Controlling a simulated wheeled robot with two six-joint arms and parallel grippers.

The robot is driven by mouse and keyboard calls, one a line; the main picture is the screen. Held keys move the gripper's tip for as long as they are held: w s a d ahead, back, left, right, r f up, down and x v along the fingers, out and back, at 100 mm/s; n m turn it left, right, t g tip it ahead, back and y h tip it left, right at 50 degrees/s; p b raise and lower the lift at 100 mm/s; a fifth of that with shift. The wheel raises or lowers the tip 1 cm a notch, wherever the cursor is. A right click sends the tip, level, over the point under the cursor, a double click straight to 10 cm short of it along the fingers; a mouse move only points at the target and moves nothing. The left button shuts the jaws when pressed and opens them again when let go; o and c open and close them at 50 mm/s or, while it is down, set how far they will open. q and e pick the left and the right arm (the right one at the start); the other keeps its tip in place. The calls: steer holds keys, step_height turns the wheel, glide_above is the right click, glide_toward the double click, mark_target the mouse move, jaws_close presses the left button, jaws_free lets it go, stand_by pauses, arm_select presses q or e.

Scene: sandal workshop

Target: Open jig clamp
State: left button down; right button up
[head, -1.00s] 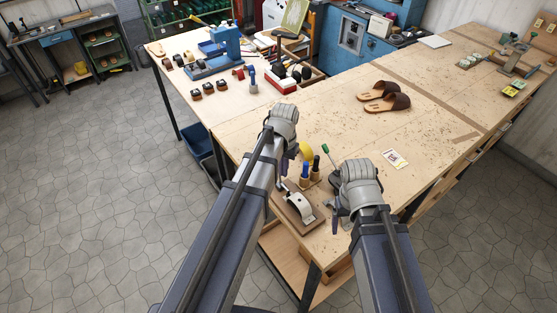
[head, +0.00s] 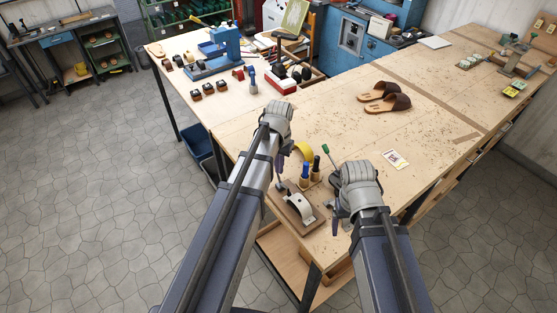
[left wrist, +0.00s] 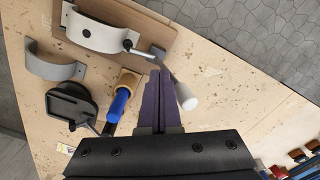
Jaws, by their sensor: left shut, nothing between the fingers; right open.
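The jig is a wooden board (head: 291,215) with a pale arch (head: 299,206) on it, at the table's front corner in the head view. In the left wrist view the arch (left wrist: 97,30) is at the top, and the clamp's lever ends in a white knob (left wrist: 186,97). My left gripper (head: 281,168) has purple fingers, shut and empty. In the left wrist view its fingertips (left wrist: 161,78) are just beside the lever; I cannot tell whether they touch. My right gripper (head: 337,218) is open, to the right of the jig.
Blue and black handled tools (head: 310,170) stand beside the jig, with a yellow roll (head: 302,151) behind. A second grey arch (left wrist: 52,66) and a black tool (left wrist: 72,104) lie near. Sandals (head: 386,97) lie further back.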

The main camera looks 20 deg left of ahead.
arm_select(q)
steer(key=shift+w+a+f+b, duration=0.3)
steer(key=shift+w+a, duration=0.4)
steer(key=shift+a, duration=0.2)
step_height(320, 180, up, 8)
steer(key=d+p, duration=0.1)
steer(key=p, duration=0.6)
steer(key=shift+s+f, duration=0.25)
steer(key=shift+s, duration=0.15)
arm_select(e)
step_height(320, 180, up, 7)
steer(key=shift+f, duration=0.1)
